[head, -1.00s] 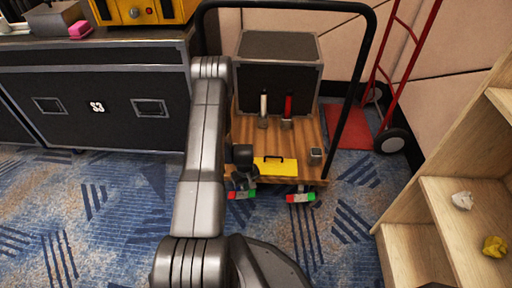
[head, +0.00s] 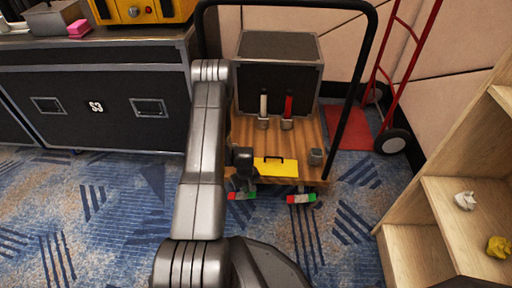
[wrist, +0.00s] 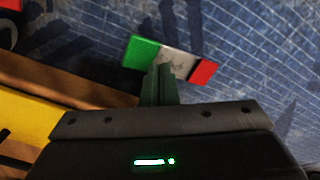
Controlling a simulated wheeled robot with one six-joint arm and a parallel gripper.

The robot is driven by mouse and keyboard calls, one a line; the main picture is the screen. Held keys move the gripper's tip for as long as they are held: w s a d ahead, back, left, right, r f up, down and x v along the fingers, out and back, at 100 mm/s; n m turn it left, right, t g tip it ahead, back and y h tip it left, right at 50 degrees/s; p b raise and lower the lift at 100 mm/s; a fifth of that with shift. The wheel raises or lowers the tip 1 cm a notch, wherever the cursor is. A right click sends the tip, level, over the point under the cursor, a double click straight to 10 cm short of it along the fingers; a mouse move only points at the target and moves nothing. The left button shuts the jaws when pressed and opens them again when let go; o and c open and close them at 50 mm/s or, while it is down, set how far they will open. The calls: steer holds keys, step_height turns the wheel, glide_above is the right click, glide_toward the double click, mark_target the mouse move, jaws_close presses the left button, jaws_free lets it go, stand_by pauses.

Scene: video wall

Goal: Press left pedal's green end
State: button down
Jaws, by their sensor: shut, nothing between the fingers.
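The left pedal (head: 242,196) is a small bar on the carpet at the cart's front edge. In the head view its red end is left and its green end (head: 252,195) right. In the wrist view the pedal (wrist: 174,60) is turned round, with the green end (wrist: 140,51) left, a whitish middle and the red end (wrist: 204,72) right. My gripper (wrist: 160,70) is shut and empty. Its tips overlap the pedal's near edge by the green-white border; I cannot tell whether they touch. My arm partly hides this area in the head view.
A second pedal (head: 301,199) lies to the right. The wooden cart (head: 310,155) carries a yellow box (head: 276,168), two upright levers, a small grey block (head: 316,157) and a black case (head: 280,65). A wooden shelf (head: 400,245) stands right. Carpet in front is clear.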

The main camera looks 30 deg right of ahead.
steer(key=shift+f+b, duration=0.7)
steer(key=shift+f, duration=0.2)
steer(key=shift+r, duration=0.15)
stand_by(0.4)
step_height(320, 180, up, 7)
steer(key=p, duration=0.3)
stand_by(0.4)
steer(key=shift+f+b, duration=1.45)
steer(key=shift+f, duration=2.15)
